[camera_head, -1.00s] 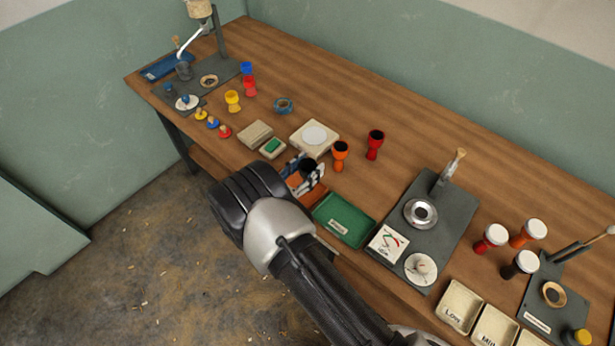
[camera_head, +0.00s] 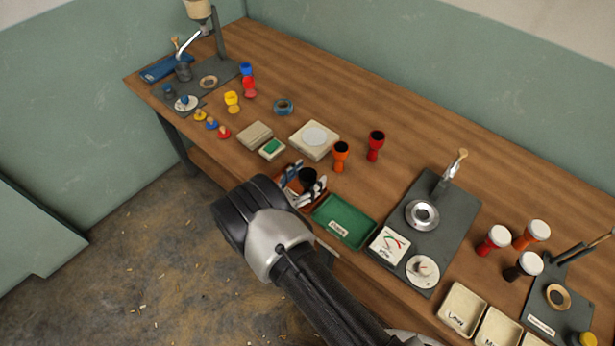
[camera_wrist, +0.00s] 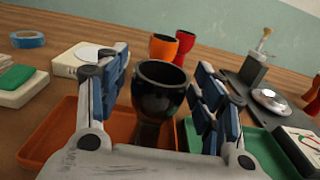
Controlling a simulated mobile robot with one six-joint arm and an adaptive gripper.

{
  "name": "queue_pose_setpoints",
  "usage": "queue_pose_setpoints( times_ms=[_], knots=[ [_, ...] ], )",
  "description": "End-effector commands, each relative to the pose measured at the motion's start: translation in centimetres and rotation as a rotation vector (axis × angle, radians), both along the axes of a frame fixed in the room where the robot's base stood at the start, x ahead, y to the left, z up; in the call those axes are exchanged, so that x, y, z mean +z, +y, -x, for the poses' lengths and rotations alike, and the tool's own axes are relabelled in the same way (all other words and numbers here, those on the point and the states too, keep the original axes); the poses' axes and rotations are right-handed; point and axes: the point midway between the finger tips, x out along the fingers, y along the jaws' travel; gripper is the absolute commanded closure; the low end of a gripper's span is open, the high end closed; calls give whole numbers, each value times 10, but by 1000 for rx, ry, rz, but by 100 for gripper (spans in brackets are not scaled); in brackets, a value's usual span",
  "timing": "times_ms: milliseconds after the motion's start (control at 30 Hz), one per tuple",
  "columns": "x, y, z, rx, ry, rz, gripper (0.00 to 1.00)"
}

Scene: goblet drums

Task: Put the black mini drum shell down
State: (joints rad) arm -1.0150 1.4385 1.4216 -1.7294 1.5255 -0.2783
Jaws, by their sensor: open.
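The black mini drum shell (camera_head: 308,176) is a glossy goblet shape with its open mouth up. In the wrist view the shell (camera_wrist: 160,92) stands upright between my fingers, over the orange tray (camera_wrist: 110,124). My gripper (camera_head: 305,181) is open, with one blue-padded finger on each side of the shell. In the wrist view a gap shows between the shell and each finger of my gripper (camera_wrist: 161,80). The shell's foot is hidden behind the gripper body, so its contact with the tray cannot be seen.
A green tray (camera_head: 345,222) lies to the right of the orange one. An orange shell (camera_head: 340,154) and a red shell (camera_head: 376,145) stand behind. A white round-topped scale (camera_head: 314,140) is behind to the left. The back of the wooden table (camera_head: 430,125) is clear.

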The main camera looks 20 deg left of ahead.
Motion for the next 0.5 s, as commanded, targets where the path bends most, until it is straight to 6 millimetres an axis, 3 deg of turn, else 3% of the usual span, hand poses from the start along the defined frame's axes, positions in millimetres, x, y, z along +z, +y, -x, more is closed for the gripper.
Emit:
queue_pose_setpoints(
  times_ms=[367, 500],
  knots=[
    [4, 0, 0, 0, 0, 0, 37],
    [4, 10, 19, 5, 1, 1, 37]
  ],
)
